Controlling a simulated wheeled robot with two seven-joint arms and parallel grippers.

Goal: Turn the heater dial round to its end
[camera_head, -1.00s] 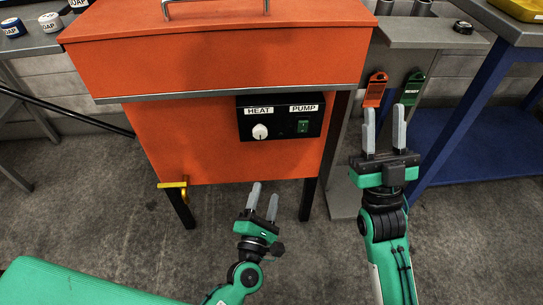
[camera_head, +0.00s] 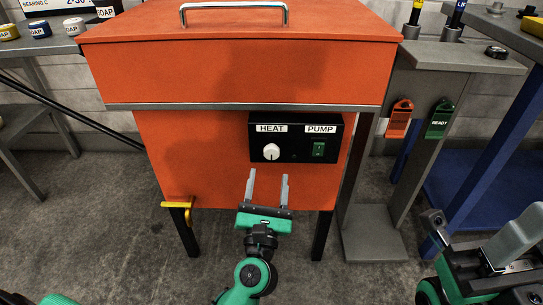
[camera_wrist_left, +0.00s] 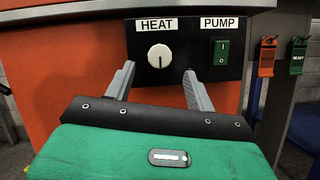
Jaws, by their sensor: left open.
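The heater dial is a small white round knob (camera_head: 271,152) under the HEAT label on a black panel (camera_head: 296,150), on the front of the orange machine (camera_head: 215,150). It also shows in the left wrist view (camera_wrist_left: 160,56), with its dark mark pointing down. My left gripper (camera_head: 268,178) is open and empty, just below the panel, its fingers pointing up at it. In the left wrist view its fingers (camera_wrist_left: 157,80) stand either side of and below the dial, apart from it. My right gripper (camera_head: 500,255) is at the lower right, partly cut off; its jaw state is unclear.
A green switch (camera_head: 318,149) under the PUMP label sits right of the dial. A yellow handle (camera_head: 178,205) sticks out at the machine's lower left. Orange (camera_head: 398,120) and green (camera_head: 439,120) tags hang on a grey stand at the right.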

